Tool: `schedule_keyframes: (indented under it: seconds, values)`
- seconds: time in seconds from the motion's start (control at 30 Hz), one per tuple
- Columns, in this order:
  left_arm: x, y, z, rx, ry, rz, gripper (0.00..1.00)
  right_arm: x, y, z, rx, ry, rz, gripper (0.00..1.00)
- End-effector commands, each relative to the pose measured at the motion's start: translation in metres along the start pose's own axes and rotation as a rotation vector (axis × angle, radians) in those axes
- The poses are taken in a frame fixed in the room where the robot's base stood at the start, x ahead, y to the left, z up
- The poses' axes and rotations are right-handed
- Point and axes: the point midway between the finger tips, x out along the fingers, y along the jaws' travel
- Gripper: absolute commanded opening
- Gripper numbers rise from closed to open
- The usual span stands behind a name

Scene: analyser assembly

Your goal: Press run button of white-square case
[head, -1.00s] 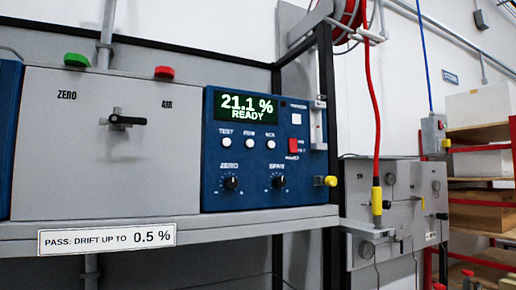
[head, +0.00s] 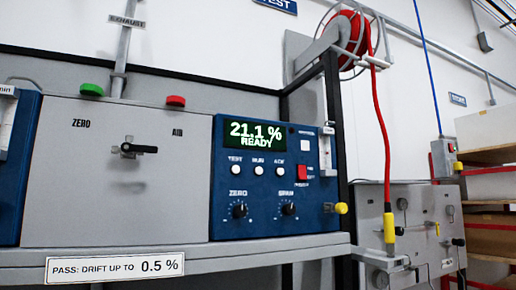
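A blue analyser case (head: 222,200) stands on the grey shelf, with a white square (head: 306,132) at the upper right of its front. Its green display (head: 253,133) reads 21.1 % READY. Below the display are three white round buttons in a row; the middle one is the run button (head: 258,171). Neither of my grippers is in view.
A grey panel with a black-handled valve (head: 138,148) stands left of the case. Part of another blue case (head: 20,180) shows at the left edge. A red hose (head: 384,140) hangs at the right from a reel. The space before the case front is clear.

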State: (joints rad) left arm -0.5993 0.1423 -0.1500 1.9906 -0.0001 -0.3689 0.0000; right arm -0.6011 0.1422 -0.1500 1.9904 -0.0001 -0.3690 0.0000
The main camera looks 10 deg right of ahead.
Motion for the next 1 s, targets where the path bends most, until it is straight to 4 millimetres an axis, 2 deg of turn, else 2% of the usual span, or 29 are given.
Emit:
schedule_keyframes:
  seconds: [0.47, 0.7, 0.77, 1.0]
  values:
    - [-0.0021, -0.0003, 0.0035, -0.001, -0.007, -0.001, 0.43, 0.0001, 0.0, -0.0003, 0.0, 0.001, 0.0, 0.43]
    - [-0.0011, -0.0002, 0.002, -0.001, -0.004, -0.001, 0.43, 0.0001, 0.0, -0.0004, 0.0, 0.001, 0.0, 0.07]
    - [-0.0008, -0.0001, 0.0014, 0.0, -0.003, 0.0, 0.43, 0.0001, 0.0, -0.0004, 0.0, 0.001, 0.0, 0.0]
    - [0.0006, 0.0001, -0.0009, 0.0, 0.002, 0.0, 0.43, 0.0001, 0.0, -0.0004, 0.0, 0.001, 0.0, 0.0]
